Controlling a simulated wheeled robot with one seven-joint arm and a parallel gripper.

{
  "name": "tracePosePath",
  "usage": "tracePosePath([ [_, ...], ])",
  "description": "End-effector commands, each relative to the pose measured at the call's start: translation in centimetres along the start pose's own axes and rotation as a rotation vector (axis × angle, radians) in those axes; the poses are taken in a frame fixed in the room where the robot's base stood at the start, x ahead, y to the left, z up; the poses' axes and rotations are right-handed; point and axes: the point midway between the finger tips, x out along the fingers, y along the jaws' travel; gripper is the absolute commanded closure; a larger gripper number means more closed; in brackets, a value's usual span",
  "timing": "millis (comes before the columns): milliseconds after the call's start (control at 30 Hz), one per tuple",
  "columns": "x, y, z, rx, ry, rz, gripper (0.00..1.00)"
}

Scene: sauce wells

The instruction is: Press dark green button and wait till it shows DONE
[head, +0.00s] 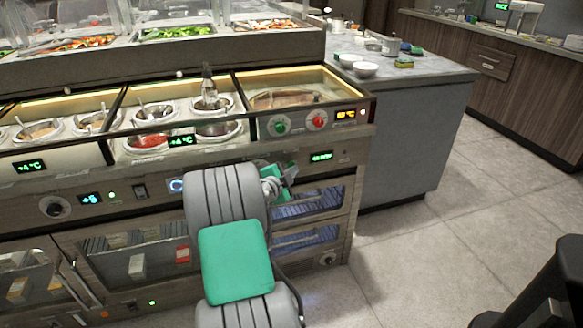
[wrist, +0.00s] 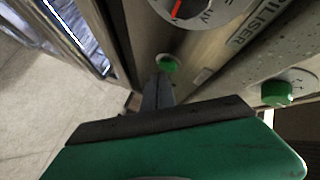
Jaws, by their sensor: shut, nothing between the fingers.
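In the wrist view a small round dark green button (wrist: 168,63) sits in a metal ring on the grey panel. My gripper (wrist: 162,78) is shut and empty, its dark fingertips right by the lower edge of that button. I cannot tell whether they touch it. In the head view my gripper (head: 292,169) is at the counter front, below the panel with a green knob (head: 279,127) and a red knob (head: 318,120). The small button is hidden there behind my gripper. A green-lit display (head: 320,157) is just right of my gripper, its text too small to read surely.
In the wrist view a larger green knob (wrist: 276,93) protrudes at the right, and a dial with a red needle (wrist: 195,10) is above the button. A glass-fronted cabinet (head: 310,212) is below my gripper. Open floor (head: 430,240) lies to the right.

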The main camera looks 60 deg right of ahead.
Motion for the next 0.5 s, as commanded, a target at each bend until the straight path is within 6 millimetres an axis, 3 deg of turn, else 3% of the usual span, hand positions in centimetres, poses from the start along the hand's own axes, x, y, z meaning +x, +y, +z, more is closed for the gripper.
tracePosePath([
  [500, 0.36, -0.19, 0.27, 0.0, 0.001, 0.0, 1.0],
])
